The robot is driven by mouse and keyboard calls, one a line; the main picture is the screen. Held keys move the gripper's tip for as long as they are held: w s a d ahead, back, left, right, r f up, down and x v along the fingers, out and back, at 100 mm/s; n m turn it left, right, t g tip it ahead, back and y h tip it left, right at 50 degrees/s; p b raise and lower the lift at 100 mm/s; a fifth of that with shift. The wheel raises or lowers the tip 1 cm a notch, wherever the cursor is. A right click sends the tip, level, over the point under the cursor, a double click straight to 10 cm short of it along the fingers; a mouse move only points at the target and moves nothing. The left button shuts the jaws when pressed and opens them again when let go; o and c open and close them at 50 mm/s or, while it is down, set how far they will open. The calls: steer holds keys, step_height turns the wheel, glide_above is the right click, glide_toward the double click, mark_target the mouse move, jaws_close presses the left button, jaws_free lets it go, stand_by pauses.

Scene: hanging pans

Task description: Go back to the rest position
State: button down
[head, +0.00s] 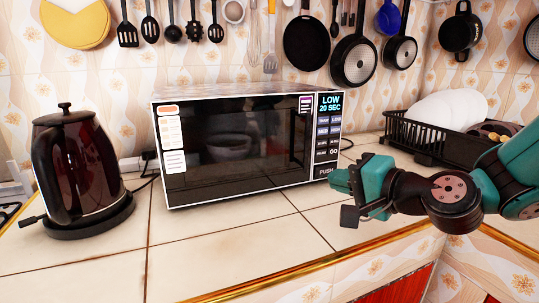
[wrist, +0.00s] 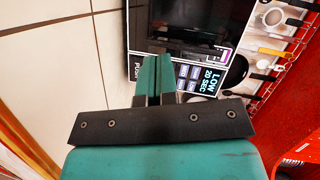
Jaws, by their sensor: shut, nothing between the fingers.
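My gripper (head: 341,182) is teal and black, at the end of my arm reaching in from the right in the head view. It is just in front of the microwave's lower right corner, above the tiled counter. In the wrist view my gripper (wrist: 153,75) has its two teal fingers together with nothing between them. The microwave (head: 240,145) has a black door, and its display reads LOW 20 SEC. Its door looks closed. The microwave's control panel also shows in the wrist view (wrist: 196,72), beyond the fingertips.
A dark red kettle (head: 78,165) stands on its base at the left. A black dish rack (head: 425,137) with white plates (head: 447,108) is at the back right. Pans (head: 306,43) and utensils (head: 150,28) hang on the wall. The front counter tiles (head: 230,235) are clear.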

steer(key=s+a+f+n+g, duration=0.1)
steer(key=s+a+n+g, duration=0.25)
steer(key=s+n, duration=0.2)
steer(key=s+a+f+n+g, duration=0.2)
steer(key=s+n+g, duration=0.25)
steer(key=s, duration=0.25)
steer(key=s+d+f+n+g+h, duration=0.1)
steer(key=s+d+n+g+h, duration=0.35)
steer(key=s, duration=0.55)
step_height(320, 180, up, 16)
steer(key=s+p, duration=0.1)
steer(key=p, duration=1.5)
steer(key=shift+d+f+h, duration=0.15)
steer(key=shift+d+h, duration=0.2)
steer(key=shift+h, duration=0.1)
steer(key=shift+n, duration=0.25)
steer(key=shift+s, duration=0.1)
stand_by(1.5)
